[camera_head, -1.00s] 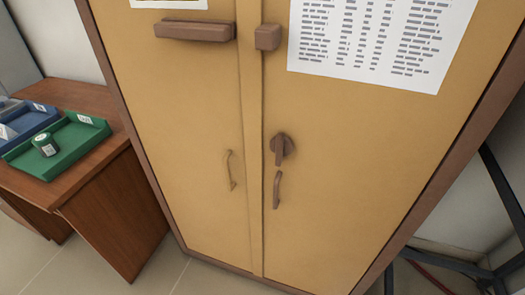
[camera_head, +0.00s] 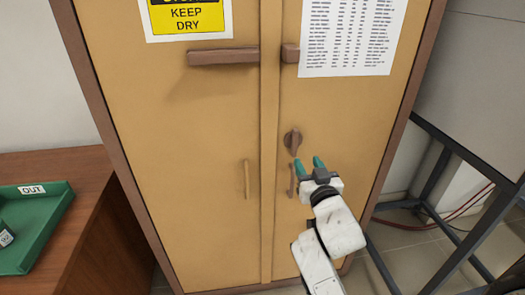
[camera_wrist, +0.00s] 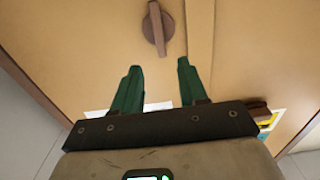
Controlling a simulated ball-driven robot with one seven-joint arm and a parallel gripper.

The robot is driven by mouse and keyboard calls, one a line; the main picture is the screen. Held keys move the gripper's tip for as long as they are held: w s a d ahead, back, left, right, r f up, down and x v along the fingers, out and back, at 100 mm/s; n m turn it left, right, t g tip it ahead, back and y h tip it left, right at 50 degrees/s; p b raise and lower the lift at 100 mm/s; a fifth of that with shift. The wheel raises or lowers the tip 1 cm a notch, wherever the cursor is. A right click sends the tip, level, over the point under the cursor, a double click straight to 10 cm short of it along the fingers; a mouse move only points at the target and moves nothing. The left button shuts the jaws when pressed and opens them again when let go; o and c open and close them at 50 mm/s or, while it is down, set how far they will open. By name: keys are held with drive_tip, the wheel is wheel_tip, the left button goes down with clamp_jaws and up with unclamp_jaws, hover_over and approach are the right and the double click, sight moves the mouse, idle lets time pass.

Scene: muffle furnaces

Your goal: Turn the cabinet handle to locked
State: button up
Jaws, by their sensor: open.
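The cabinet (camera_head: 215,130) has two tan doors. A brown turn handle (camera_head: 292,140) sits on the right door, a round plate with a bar that stands roughly vertical. In the wrist view the turn handle (camera_wrist: 157,28) is at the top edge, just beyond the fingertips, its bar nearly upright. My gripper (camera_head: 308,165) has green fingers, spread open and empty, just below and right of the handle in the head view. In the wrist view my gripper (camera_wrist: 158,65) shows a clear gap between its fingers, roughly in line with the handle. I see no contact.
A slim door pull (camera_head: 291,180) is just below the handle, partly behind my gripper; another pull (camera_head: 246,179) is on the left door. A brown bar (camera_head: 222,57) crosses the upper left door. A wooden desk with a green tray (camera_head: 35,230) stands left, a dark metal frame (camera_head: 440,150) right.

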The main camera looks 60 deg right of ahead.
sight(296, 141)
drive_tip(key=p+x, duration=0.1)
drive_tip(key=x, duration=0.9)
drive_tip(key=shift+w+d+p, duration=0.2)
drive_tip(key=shift+w+p, duration=0.05)
drive_tip(key=shift+p, duration=0.15)
clamp_jaws()
